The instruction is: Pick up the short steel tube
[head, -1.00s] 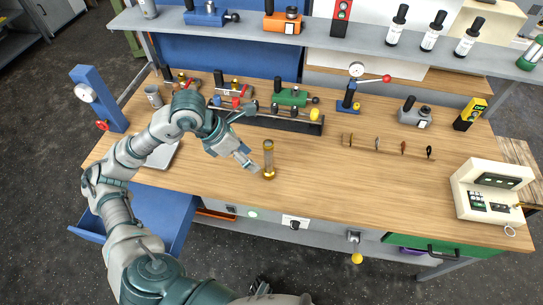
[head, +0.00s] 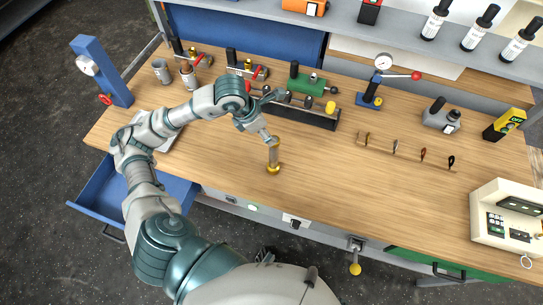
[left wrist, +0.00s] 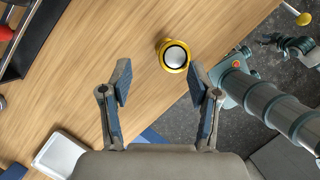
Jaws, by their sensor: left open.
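My left gripper (head: 268,138) is close to the tube's upper end in the head view. In the left wrist view, its two fingers (left wrist: 160,84) are apart with nothing between them, and the tube appears beyond the fingertips, toward the right finger. Part of what looks like my right gripper (head: 265,257) shows low in the head view, too small to read.
A black rack (head: 300,113) with several knobs stands behind the gripper. A dial gauge stand (head: 372,95) and a row of small hooks (head: 405,150) are to the right. A white control box (head: 505,215) sits far right.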

